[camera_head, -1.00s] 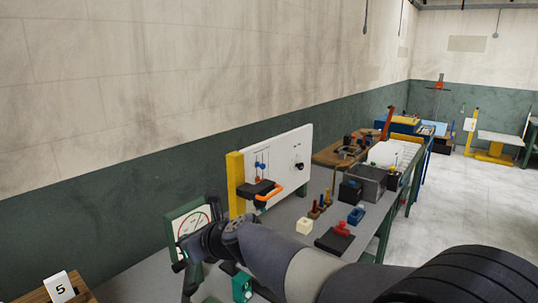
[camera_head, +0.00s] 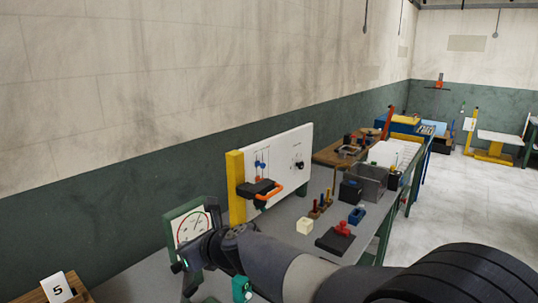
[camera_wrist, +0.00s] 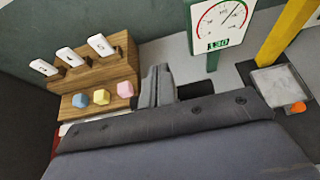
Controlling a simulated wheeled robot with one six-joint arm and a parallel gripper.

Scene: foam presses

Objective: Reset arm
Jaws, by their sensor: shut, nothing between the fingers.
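My arm reaches across the head view from the lower right to the left. Its end, with my gripper (camera_head: 180,264), is in front of the dial gauge (camera_head: 191,226), low over the left end of the grey bench (camera_head: 298,232). In the wrist view the grey fingers of my gripper (camera_wrist: 158,84) are together, with nothing seen between them. There they appear between a wooden stand (camera_wrist: 96,75) on the left and the dial gauge (camera_wrist: 222,22) at the upper right. I cannot tell their exact distance from either.
The stand holds numbered white tags and blue, yellow and pink blocks (camera_wrist: 100,97). A white panel (camera_head: 290,150) with a yellow post (camera_head: 236,188) and an orange handle rises from the bench. Open floor (camera_head: 465,215) is at right.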

